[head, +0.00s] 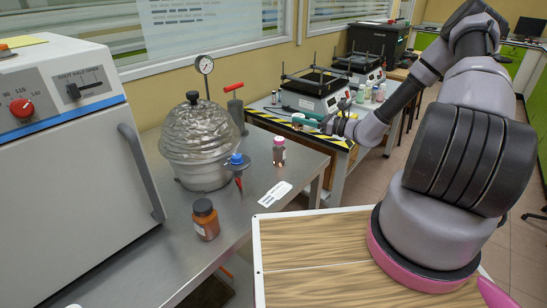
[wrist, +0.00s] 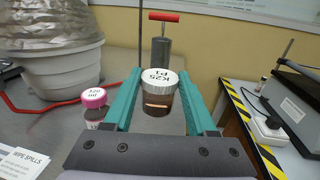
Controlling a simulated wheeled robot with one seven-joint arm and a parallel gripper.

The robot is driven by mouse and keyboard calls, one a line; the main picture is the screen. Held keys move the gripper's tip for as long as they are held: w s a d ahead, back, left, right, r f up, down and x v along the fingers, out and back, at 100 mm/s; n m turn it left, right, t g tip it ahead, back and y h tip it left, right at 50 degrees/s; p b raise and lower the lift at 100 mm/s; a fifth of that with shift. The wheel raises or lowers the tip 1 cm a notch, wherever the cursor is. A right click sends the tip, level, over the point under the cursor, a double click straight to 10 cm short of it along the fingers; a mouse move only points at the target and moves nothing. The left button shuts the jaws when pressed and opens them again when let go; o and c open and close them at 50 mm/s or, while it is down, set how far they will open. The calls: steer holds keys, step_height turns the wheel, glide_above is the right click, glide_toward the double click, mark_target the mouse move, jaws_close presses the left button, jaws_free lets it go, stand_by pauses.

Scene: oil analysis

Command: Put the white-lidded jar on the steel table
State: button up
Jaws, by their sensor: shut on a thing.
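The white-lidded jar (wrist: 158,103) is between my gripper's green fingers in the wrist view. It holds dark brown liquid, and its lid reads "K25 P1". My gripper (wrist: 162,100) is shut on it. In the head view my gripper (head: 306,120) is at the end of my outstretched arm, near the far right end of the steel table (head: 262,172). The jar's white lid (head: 298,116) shows small at the fingertips there. The jar looks upright and held in the air; its base is partly hidden in the wrist view.
A striped-edge bench (head: 338,143) with shakers lies beyond a gap.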

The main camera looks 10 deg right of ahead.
mark_target(300, 129)
steer(key=f, duration=0.2)
steer(key=a+f, duration=0.1)
steer(key=f, duration=0.2)
steer(key=shift+w, duration=0.1)
steer(key=shift+d+f, duration=0.1)
steer(key=shift+f, duration=2.6)
steer(key=shift+f, duration=0.1)
steer(key=o, duration=1.4)
